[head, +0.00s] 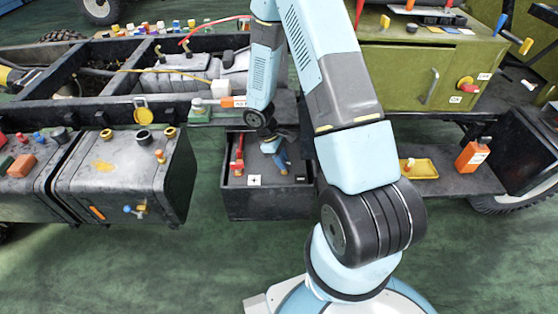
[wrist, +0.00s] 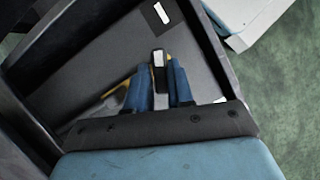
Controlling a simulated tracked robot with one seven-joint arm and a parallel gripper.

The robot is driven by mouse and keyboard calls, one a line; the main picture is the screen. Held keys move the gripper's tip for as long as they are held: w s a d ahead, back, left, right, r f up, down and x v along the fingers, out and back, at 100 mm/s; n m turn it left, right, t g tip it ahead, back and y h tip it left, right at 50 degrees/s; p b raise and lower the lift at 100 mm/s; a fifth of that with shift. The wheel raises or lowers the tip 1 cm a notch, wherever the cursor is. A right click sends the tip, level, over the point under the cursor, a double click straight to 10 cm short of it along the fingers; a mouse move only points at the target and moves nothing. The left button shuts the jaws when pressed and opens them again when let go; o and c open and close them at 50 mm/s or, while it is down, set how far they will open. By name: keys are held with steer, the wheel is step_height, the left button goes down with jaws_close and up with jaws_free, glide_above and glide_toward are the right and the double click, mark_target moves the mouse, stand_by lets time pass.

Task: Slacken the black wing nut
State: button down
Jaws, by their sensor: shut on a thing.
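My gripper (head: 279,152) reaches down into an open dark box (head: 265,205) on the side of the chassis. In the wrist view its two blue fingers (wrist: 158,88) are closed around a small black piece (wrist: 160,76), which looks like the black wing nut. A pale grey block (wrist: 158,57) shows just beyond the fingertips, at the end of the black piece. The lower part of the grip is hidden between the fingers. In the head view my arm and fingers cover the nut.
A dark tank (head: 120,180) is left of the box. An orange bottle (head: 472,155) and yellow tray (head: 418,168) are on the shelf at right.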

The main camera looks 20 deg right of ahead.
steer(key=shift+w+d, duration=0.15)
steer(key=shift+d, duration=0.05)
steer(key=c, duration=1.1)
jaws_free()
steer(key=shift+a, duration=0.1)
steer(key=v, duration=1.3)
steer(key=shift+a+r, duration=0.2)
steer(key=shift+r, duration=0.1)
